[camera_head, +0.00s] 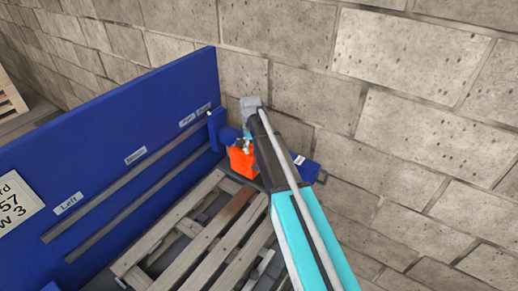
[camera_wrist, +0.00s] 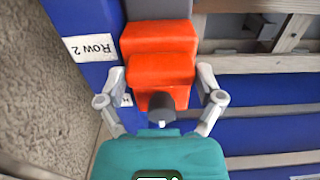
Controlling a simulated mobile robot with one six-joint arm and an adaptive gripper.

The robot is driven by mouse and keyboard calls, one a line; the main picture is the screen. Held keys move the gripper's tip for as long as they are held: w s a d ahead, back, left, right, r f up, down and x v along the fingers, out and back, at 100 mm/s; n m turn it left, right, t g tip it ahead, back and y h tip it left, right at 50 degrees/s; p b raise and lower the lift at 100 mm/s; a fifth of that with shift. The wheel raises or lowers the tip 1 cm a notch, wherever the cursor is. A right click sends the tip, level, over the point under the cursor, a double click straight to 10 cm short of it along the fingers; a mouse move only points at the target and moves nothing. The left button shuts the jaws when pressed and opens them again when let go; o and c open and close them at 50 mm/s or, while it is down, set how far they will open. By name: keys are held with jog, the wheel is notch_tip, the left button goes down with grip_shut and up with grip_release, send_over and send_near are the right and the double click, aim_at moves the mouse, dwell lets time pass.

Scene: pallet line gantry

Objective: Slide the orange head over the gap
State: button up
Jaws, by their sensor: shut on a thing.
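The orange head (camera_head: 242,162) sits at the right end of the rails on the blue panel, by the far corner of the wooden pallet (camera_head: 190,228). In the wrist view the orange head (camera_wrist: 158,55) is a stepped block with a dark round knob at its near end. My gripper (camera_wrist: 160,78) has one finger on each side of the block and is shut on it. Gaps show between the pallet's slats; one slat is darker brown. I cannot tell which gap is meant.
The blue panel (camera_head: 120,135) carries two grey rails (camera_head: 125,195) and labels, including "Left" (camera_head: 68,204) and "Middle" (camera_head: 135,155). A "Row 2" label (camera_wrist: 91,46) shows upside down in the wrist view. A block wall (camera_head: 420,85) stands close behind and right.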

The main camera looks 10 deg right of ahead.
aim_at(240, 140)
jog(key=w+a, duration=0.4)
jog(key=shift+w+a, duration=0.1)
jog(key=shift+w, duration=0.15)
jog(key=o, duration=1.1)
jog(key=shift+a, duration=0.1)
jog(key=shift+c, duration=0.2)
jog(key=shift+s, duration=0.1)
